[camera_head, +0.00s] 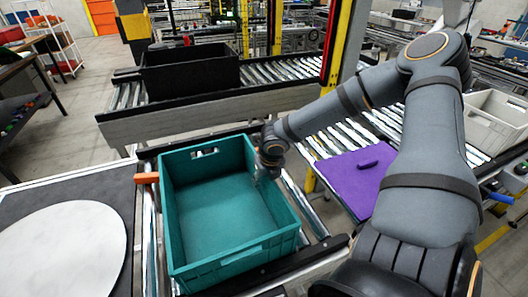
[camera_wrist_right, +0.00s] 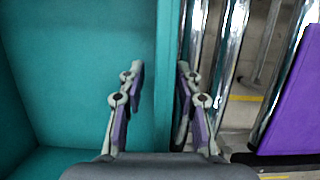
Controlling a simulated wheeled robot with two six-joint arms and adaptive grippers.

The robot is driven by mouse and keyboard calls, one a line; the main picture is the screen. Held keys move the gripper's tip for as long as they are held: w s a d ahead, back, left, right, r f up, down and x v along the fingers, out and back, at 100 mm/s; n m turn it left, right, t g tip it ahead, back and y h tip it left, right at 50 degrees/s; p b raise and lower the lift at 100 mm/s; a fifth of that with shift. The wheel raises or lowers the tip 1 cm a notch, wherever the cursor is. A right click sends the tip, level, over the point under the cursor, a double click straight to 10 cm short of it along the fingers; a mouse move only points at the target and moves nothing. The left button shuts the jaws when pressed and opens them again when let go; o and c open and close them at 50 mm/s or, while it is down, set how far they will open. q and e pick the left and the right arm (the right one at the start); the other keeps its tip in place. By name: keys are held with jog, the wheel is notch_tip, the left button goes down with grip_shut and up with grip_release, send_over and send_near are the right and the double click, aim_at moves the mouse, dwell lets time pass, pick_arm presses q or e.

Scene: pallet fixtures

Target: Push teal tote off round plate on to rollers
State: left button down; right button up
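The teal tote (camera_head: 215,262) is an empty open box. In the head view it sits upright on the conveyor rollers (camera_head: 150,235), to the right of the white round plate (camera_head: 65,255) and apart from it. My right gripper (camera_head: 266,176) is at the tote's right wall, fingers pointing down. In the right wrist view the gripper (camera_wrist_right: 160,95) is open and straddles the teal wall (camera_wrist_right: 168,60), one finger inside the tote and one outside. A gap shows between the inner finger and the wall. My left gripper is not in view.
An orange block (camera_head: 146,177) is beside the tote's left wall. A purple board (camera_head: 350,180) lies right of the tote on another roller line. A black tote (camera_head: 190,72) stands on the conveyor behind, and a grey tote (camera_head: 495,120) is at far right.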

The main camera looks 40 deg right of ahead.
notch_tip(320, 180, up, 10)
dwell(0.6)
jog(key=shift+f, duration=0.1)
dwell(0.3)
